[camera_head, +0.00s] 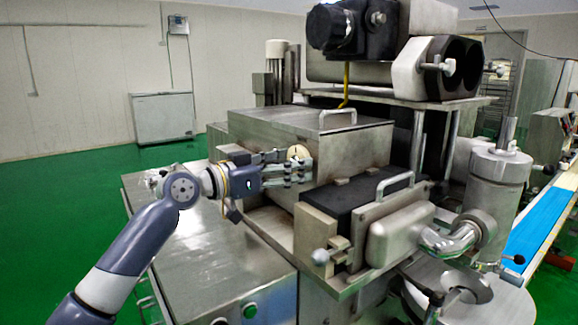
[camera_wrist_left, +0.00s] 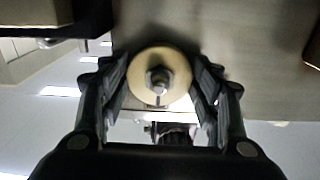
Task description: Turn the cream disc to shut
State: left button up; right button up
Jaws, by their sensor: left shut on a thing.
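The cream disc (camera_head: 299,152) sits on the side face of the steel box in the middle of the head view, partly hidden by my fingers. In the left wrist view the cream disc (camera_wrist_left: 160,78) shows round, with a metal nut at its centre and a small dark mark below the nut. My left gripper (camera_head: 297,167) reaches the disc from the left. In the wrist view its two fingers (camera_wrist_left: 160,88) are on either side of the disc's rim, shut on it. My right gripper is not in view.
The steel box has a handled lid (camera_head: 338,116). A black block and a handled steel housing (camera_head: 396,233) stand in front right of the disc. A flat steel deck (camera_head: 215,262) lies below my left arm. A blue conveyor (camera_head: 538,222) is at the far right.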

pick_arm(q)
jog(key=shift+w+a+r+m+b, duration=0.1)
jog(key=shift+m+b, duration=1.9)
jog(key=shift+m, duration=2.45)
jog(key=shift+w+r+m+b, duration=0.1)
jog(key=shift+m+b, duration=1.9)
jog(key=shift+m, duration=2.45)
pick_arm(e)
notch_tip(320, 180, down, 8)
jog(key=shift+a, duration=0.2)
pick_arm(q)
jog(key=o, duration=1.1)
jog(key=shift+c, duration=0.2)
